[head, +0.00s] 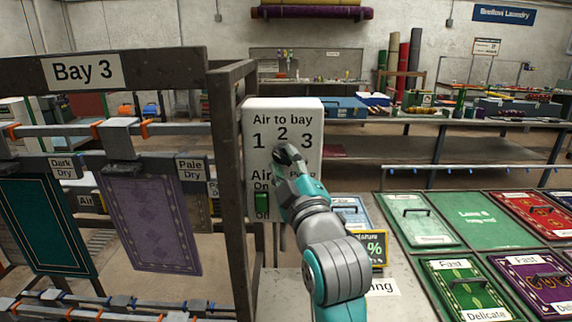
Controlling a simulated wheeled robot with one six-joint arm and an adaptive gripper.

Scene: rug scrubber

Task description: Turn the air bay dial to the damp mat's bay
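The white air panel (254,112) stands in the middle of the head view, headed "Air to bay" with numbers 1, 2 and 3. My gripper (284,150) is up against the panel just below the 2. It covers the dial's place, so I cannot see the dial or where it points. Its fingers are too small and dark to tell open from shut. A rack marked Bay 3 (80,70) holds a dark green mat (38,225) by a "Dark Dry" tag and a pale purple mat (150,220) by a "Pale Dry" tag. I cannot tell which mat is damp.
A green switch (262,202) sits low on the panel between On and Off. A yellow-edged display with a % sign (375,248) is partly hidden by my arm. Coloured mats lie on a table (400,290) at right. The rack's dark post (234,180) stands close left of the panel.

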